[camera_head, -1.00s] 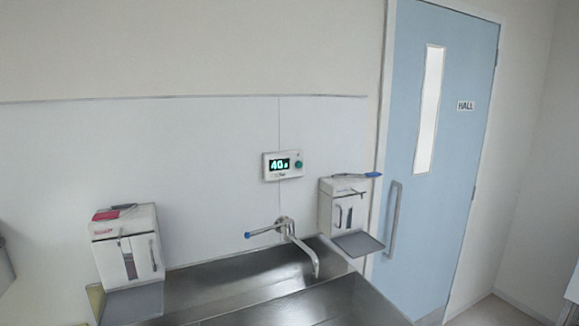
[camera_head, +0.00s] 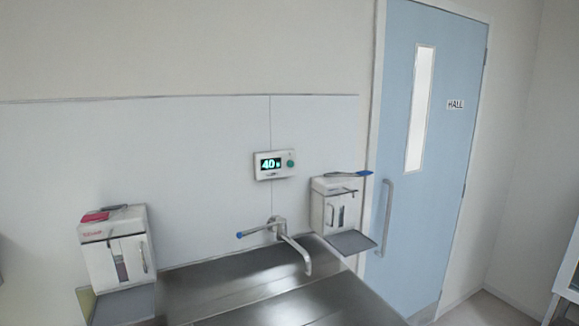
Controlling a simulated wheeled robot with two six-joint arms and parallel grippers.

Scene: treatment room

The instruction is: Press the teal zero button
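The teal zero button (camera_head: 291,163) is a small round knob on the right side of a white wall timer (camera_head: 274,165). The timer's dark display (camera_head: 270,164) shows lit digits that look like 40 with a small trailing character. The timer hangs on the white wall panel above the sink tap. Neither of my grippers is in the view, and nothing touches or covers the button.
Below the timer are a tap (camera_head: 290,242) with a blue-tipped lever and a steel sink (camera_head: 230,285). White dispensers with grey trays stand at left (camera_head: 115,250) and right (camera_head: 335,205). A blue door (camera_head: 425,150) marked HALL is at right.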

